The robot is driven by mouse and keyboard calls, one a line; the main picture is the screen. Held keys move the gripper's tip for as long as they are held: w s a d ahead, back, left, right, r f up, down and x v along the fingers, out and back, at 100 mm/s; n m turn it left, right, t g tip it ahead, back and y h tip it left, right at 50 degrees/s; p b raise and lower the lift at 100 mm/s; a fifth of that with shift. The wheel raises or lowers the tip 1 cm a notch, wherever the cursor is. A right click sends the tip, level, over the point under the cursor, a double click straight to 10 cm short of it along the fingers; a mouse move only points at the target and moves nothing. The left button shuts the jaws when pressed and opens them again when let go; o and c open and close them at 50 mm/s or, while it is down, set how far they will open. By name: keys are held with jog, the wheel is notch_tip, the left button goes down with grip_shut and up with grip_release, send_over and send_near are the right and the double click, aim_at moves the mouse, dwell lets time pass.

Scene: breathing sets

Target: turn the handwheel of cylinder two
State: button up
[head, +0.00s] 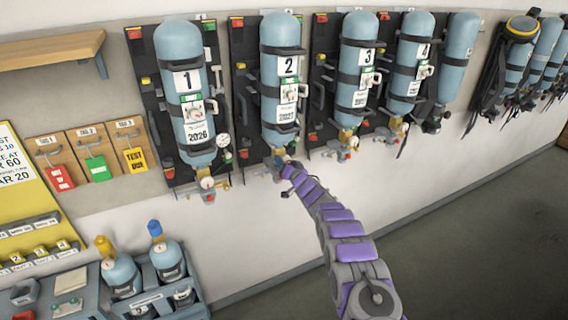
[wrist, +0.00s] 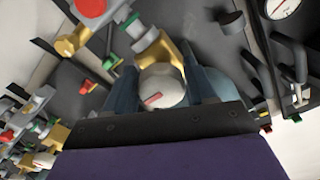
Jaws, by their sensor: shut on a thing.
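Cylinder two (head: 281,105) is a light blue bottle with a white "2" label, hung upright, valve end down, on a black backplate. My gripper (head: 284,167) reaches its valve from below right. In the wrist view my gripper (wrist: 165,88) has its two blue-grey fingers on either side of a pale round handwheel (wrist: 162,87) with a small red mark, and is shut on it. A brass valve body (wrist: 172,50) sits directly behind the handwheel. In the head view the gripper largely hides the handwheel.
Cylinder one (head: 184,85) hangs left, with a gauge and valve at its foot; cylinder three (head: 357,75) hangs right. Further sets line the wall. A blue crate (head: 195,308) with bottles and tag boards (head: 95,152) are at left. Grey floor (head: 470,220) is clear at right.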

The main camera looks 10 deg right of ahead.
jog(key=shift+d+f, duration=0.15)
jog(key=shift+f, duration=0.05)
jog(key=o, duration=0.9)
jog(key=shift+w, duration=0.15)
jog(key=shift+o, duration=0.3)
jog(key=shift+d+r, duration=0.15)
jog(key=shift+r, duration=0.1)
jog(key=b+v, duration=0.3)
jog(key=v, duration=1.4)
